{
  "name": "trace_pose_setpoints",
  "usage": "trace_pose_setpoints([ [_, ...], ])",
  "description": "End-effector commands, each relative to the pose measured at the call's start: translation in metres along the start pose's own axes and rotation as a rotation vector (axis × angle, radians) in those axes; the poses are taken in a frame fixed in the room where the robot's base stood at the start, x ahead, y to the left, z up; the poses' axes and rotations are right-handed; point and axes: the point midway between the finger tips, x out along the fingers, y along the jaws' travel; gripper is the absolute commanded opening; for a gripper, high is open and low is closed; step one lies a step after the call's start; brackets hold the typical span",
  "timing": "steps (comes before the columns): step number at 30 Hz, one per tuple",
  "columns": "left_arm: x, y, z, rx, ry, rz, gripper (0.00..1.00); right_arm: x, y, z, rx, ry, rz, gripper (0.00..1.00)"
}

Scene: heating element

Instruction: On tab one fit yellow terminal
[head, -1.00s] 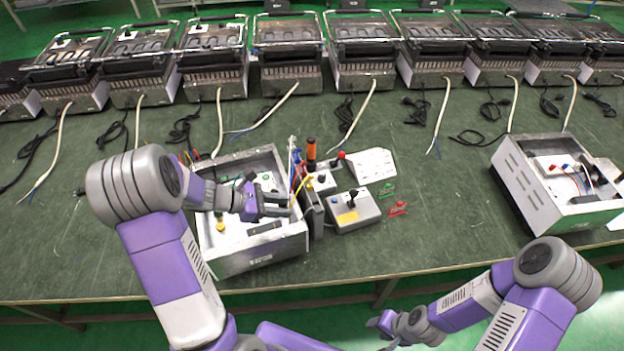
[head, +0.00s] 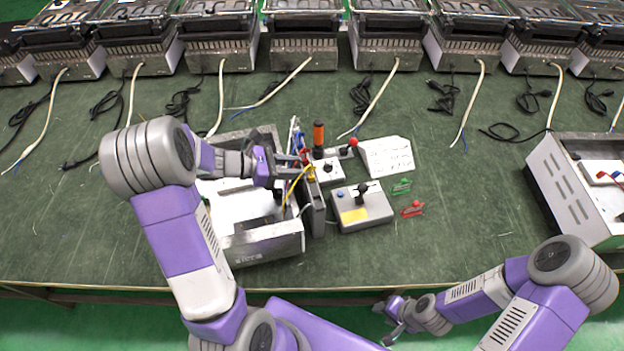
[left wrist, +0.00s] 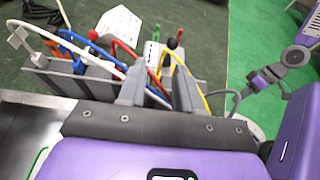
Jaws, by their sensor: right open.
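The yellow wire (head: 292,184) arcs from the dark holder (head: 314,205) down toward the open metal box (head: 275,243); its terminal end I cannot make out. My left gripper (head: 303,166) reaches across the box to the holder, its fingers among the coloured wires. In the left wrist view the two grey fingers (left wrist: 160,92) stand apart, open, with the holder's wires behind and between them, and the yellow wire (left wrist: 201,88) runs by the right finger. No tab can be made out in the box, partly hidden by my arm. My right gripper (head: 388,318) is open and empty, off the table's front edge.
A grey control box with a joystick (head: 363,212), a white card (head: 387,156), and green (head: 401,187) and red (head: 412,209) clips lie right of the holder. Another open box (head: 577,195) stands far right. Several heaters line the back, with loose cables before them.

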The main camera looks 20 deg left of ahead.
Motion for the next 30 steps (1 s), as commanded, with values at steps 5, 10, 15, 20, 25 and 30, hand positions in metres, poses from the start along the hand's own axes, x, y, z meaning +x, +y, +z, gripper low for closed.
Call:
trace_pose_setpoints([
  [5, 0.021, -0.001, -0.002, 0.001, 0.001, -0.004, 0.34, 0.007, 0.003, -0.001, 0.000, 0.000, 0.000, 0.43],
  [10, 0.047, -0.003, -0.004, 0.002, 0.001, -0.006, 0.34, 0.018, 0.007, -0.001, 0.000, 0.001, 0.000, 0.43],
  [15, 0.066, -0.003, -0.003, 0.001, 0.001, -0.003, 0.34, 0.023, 0.009, -0.001, 0.000, 0.001, 0.000, 0.43],
  [20, 0.070, -0.002, -0.002, 0.001, 0.001, -0.001, 0.34, 0.023, 0.009, -0.001, 0.000, 0.001, 0.000, 0.43],
  [25, 0.069, -0.002, -0.002, 0.001, 0.001, -0.001, 0.26, 0.023, 0.008, -0.001, 0.000, 0.001, 0.000, 0.43],
  [30, 0.069, -0.002, -0.002, 0.001, 0.001, -0.001, 0.00, 0.023, 0.008, -0.001, 0.000, 0.000, 0.000, 0.43],
])
